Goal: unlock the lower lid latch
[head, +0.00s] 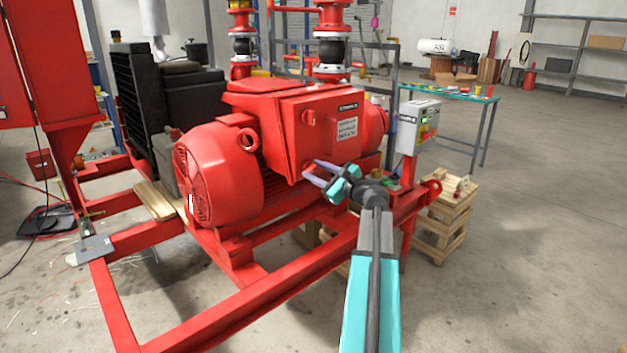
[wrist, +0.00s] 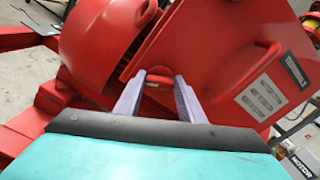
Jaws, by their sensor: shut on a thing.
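The red pump box has a flat lid (head: 325,132), seen from its front in the head view and tilted in the wrist view (wrist: 228,95). The lower lid latch (wrist: 158,80) is a small red handle at the lid's lower edge. My gripper (head: 309,172) reaches it from the front right, and its two lilac fingers stand on either side of the latch in the wrist view (wrist: 158,92). The gripper is shut on the latch. In the head view the fingers mostly hide the latch. The upper lid latch (head: 307,117) is free above it.
A red motor (head: 215,175) with a finned end bulges just left of the lid. Red frame rails (head: 240,310) run below.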

